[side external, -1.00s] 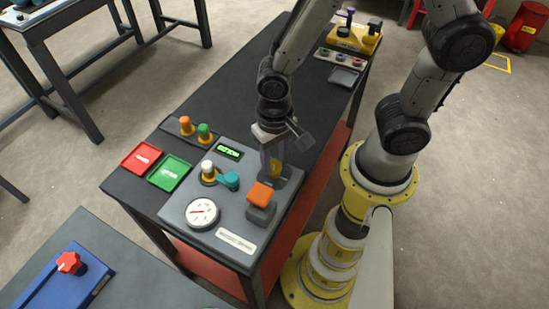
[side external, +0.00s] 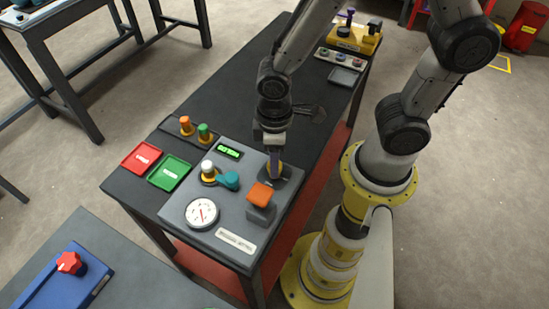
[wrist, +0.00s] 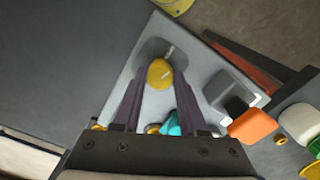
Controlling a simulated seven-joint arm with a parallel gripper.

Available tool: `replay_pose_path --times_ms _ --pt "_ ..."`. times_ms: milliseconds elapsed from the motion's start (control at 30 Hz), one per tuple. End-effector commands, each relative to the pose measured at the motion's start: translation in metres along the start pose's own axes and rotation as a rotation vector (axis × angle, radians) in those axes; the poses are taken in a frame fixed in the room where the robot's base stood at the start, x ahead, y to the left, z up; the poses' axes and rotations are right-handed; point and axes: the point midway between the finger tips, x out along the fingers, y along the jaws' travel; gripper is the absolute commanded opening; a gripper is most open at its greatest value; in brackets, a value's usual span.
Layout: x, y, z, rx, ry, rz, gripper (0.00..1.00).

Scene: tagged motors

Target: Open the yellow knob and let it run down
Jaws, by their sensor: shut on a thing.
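The yellow knob (wrist: 160,73) sits on the grey panel (side external: 196,238), on a dark pad near the panel's far right corner. My gripper (side external: 274,172) points down at it in the side view, and its fingers partly hide the knob there. In the wrist view my gripper (wrist: 160,80) has one finger on each side of the knob and is shut on it. The round gauge (side external: 202,213) has a red needle. The green display (side external: 229,152) is lit, but its text is too small to read.
An orange-topped switch (side external: 260,194), a teal knob (side external: 229,181) and a white-topped knob (side external: 207,169) stand close by on the panel. A red tray (side external: 142,157) and a green tray (side external: 170,173) lie to the left.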

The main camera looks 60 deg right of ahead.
Motion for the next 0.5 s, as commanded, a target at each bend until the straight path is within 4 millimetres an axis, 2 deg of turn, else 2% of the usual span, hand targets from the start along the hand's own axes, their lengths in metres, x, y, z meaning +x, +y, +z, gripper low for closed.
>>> replay_pose_path --times_ms 200,500 --pt "-0.0014 0.0001 -0.001 -0.159 0.003 0.0 0.0" --pt "-0.0015 0.0001 -0.0011 -0.289 0.004 0.001 0.0"
